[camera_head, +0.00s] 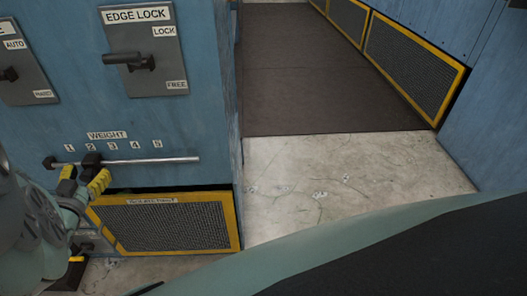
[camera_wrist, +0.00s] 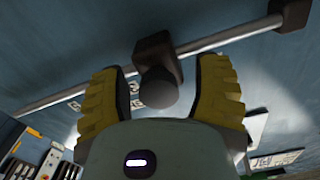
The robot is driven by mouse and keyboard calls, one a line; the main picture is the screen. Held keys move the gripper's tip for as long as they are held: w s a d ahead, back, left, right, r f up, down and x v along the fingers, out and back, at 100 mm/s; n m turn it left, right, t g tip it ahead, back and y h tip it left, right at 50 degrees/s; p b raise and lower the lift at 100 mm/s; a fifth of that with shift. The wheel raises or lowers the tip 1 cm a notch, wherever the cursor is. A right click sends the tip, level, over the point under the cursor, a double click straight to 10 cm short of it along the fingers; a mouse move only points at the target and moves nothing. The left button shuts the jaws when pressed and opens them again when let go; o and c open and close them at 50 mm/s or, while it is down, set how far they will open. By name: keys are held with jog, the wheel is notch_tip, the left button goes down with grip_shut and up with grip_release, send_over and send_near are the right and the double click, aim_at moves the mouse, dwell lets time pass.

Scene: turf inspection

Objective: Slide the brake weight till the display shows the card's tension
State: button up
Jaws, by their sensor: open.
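The brake weight (camera_head: 92,160) is a dark block on a horizontal metal rod (camera_head: 150,161) under the WEIGHT label, close to mark 2 of the 1 to 5 scale. In the wrist view the weight (camera_wrist: 153,48) has a rounded grey knob (camera_wrist: 158,90) pointing toward my camera. My gripper (camera_head: 86,174) is open at the rod. In the wrist view its yellow fingers (camera_wrist: 161,68) stand on either side of the knob, with a visible gap on each side. The display and the card are not recognisable in either view.
An EDGE LOCK lever (camera_head: 135,60) is on the blue panel above the rod. A yellow-framed mesh grille (camera_head: 235,222) lies below. A dark bracket (camera_wrist: 290,14) holds one rod end. Pale floor (camera_head: 340,175) is open to the right.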

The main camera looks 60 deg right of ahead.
jog(key=v, duration=1.1)
jog(key=shift+s, duration=0.1)
